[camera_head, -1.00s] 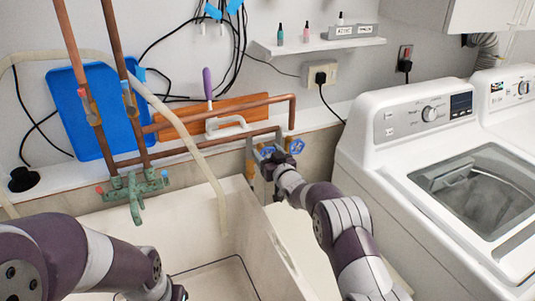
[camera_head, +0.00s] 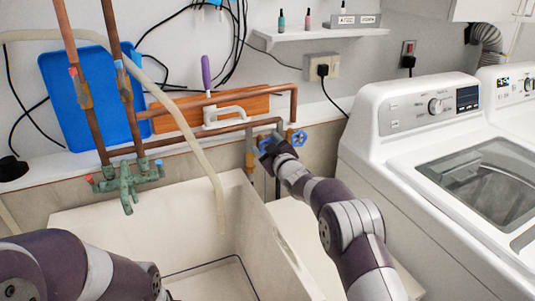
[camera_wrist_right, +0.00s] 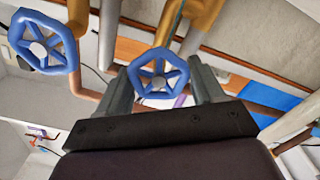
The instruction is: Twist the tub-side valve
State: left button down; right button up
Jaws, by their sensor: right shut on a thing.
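Two blue wheel valves sit side by side on the pipes behind the tub's right end. The tub-side valve is mostly hidden by my right gripper (camera_head: 265,140) in the head view. In the right wrist view, this blue spoked wheel (camera_wrist_right: 158,75) lies between the two grey fingers of my right gripper (camera_wrist_right: 157,88), which is shut on it. The other blue valve (camera_head: 298,138) is free, just right of the gripper; it also shows at upper left in the right wrist view (camera_wrist_right: 43,40). My left arm is at lower left, its gripper out of view.
The white tub (camera_head: 130,225) is below, with a pale hose (camera_head: 205,165) hanging into it. A green tap (camera_head: 126,180) and copper pipes (camera_head: 220,100) are to the left. A washing machine (camera_head: 440,170) stands close on the right of my arm.

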jog(key=shift+n+b, duration=0.5)
jog(key=shift+n, duration=0.1)
jog(key=o, duration=0.9)
jog(key=shift+o, duration=0.2)
jog(key=shift+s, duration=0.1)
